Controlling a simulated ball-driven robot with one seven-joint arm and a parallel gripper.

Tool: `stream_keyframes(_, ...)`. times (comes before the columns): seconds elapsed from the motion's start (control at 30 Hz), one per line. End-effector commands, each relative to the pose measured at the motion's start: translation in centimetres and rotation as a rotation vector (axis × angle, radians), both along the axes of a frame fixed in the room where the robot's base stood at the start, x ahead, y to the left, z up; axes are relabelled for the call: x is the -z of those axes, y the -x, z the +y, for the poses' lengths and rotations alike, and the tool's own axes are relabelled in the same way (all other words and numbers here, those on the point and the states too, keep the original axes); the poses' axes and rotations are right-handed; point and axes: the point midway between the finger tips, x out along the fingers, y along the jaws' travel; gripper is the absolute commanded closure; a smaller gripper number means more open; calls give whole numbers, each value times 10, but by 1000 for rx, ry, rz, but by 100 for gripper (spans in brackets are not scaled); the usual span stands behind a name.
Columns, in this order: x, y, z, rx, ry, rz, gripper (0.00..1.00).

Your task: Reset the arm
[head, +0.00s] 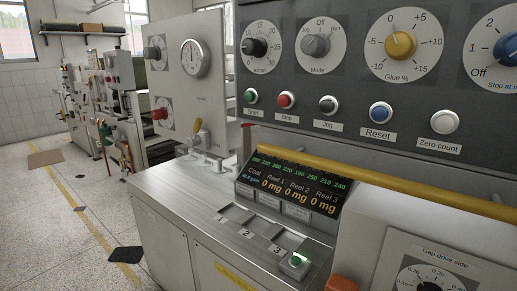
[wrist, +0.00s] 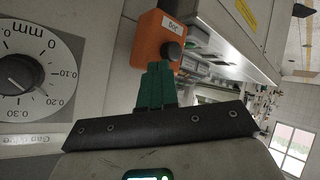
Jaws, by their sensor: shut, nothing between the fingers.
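My gripper (wrist: 155,72) shows in the wrist view as two green fingers pressed together above a dark mounting bar, with nothing between them. It is shut. Beyond its tips stands an orange box (wrist: 148,38) with a black button and a label; I cannot tell whether the fingers touch it. In the head view my arm and gripper do not show. A corner of an orange box (head: 341,284) shows there at the bottom edge.
A gap dial (wrist: 22,78) on a pale panel lies left of my gripper in the wrist view. In the head view a control panel (head: 345,138) holds knobs and buttons. A yellow bar (head: 400,185) crosses below it. A metal counter (head: 185,190) carries numbered slots and a green-lit button (head: 296,261).

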Motion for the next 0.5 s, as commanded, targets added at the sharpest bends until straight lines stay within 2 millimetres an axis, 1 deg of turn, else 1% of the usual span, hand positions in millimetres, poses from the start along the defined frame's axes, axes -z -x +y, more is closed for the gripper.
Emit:
stream_keyframes(0.03,27,21,-21,32,-13,78,100)
stream_keyframes(0.07,42,33,-30,48,-25,123,100)
stream_keyframes(0.1,61,50,-42,70,-41,183,100)
stream_keyframes(0.17,87,78,-58,103,-66,272,100)
stream_keyframes(0.2,103,98,-68,125,-85,334,100)
stream_keyframes(0.27,126,131,-80,159,-117,424,100)
stream_keyframes(0.3,140,153,-86,180,-139,484,100)
stream_keyframes(0.37,157,186,-93,211,-174,568,100)
stream_keyframes(0.4,166,206,-97,230,-196,620,100)
stream_keyframes(0.5,183,250,-99,265,-246,726,100)
